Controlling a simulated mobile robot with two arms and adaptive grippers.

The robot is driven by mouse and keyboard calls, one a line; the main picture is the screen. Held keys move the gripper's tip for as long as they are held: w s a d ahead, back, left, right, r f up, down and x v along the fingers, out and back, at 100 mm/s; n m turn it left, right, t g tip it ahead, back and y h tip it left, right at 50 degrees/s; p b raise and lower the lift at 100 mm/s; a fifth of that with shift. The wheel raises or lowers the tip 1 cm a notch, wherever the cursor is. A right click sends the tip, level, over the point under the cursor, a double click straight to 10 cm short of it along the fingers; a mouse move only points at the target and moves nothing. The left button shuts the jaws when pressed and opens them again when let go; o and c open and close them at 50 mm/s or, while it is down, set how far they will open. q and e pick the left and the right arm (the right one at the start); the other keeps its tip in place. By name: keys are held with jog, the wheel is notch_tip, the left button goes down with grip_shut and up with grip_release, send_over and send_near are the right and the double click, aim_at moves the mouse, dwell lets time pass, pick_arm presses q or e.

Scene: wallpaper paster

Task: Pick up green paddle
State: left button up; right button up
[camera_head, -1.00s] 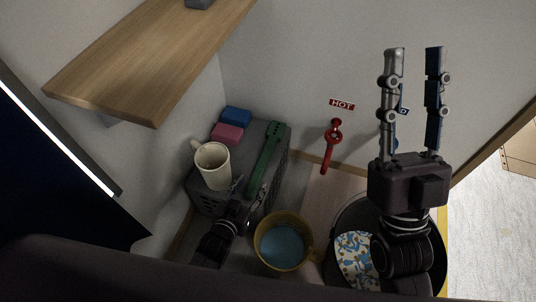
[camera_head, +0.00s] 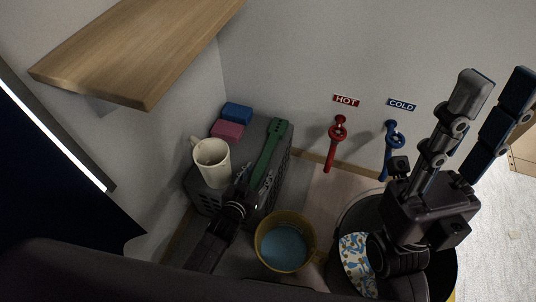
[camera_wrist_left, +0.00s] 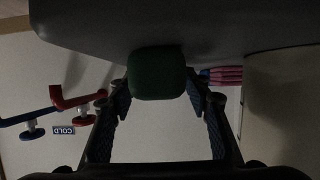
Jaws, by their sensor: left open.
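The green paddle (camera_head: 269,150) lies on top of a grey crate, its long body slanting up and to the right in the head view. My left gripper (camera_head: 243,187) is at its near end, open. In the left wrist view, the blunt green end of the paddle (camera_wrist_left: 157,72) shows between the two spread fingers of my left gripper (camera_wrist_left: 158,97). Whether the fingers touch it I cannot tell. My right gripper (camera_head: 498,82) is raised at the right, its two fingers apart and empty.
A white mug (camera_head: 212,163) stands left of the paddle on the grey crate (camera_head: 207,202). Pink (camera_head: 228,130) and blue (camera_head: 237,112) blocks lie behind it. A yellow bucket (camera_head: 263,258) stands in front. Red (camera_head: 333,143) and blue (camera_head: 389,150) taps are on the wall. A wooden shelf (camera_head: 140,50) overhangs at left.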

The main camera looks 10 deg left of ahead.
pick_arm(q)
jog(key=shift+w, duration=0.2)
grip_shut()
dwell(0.3)
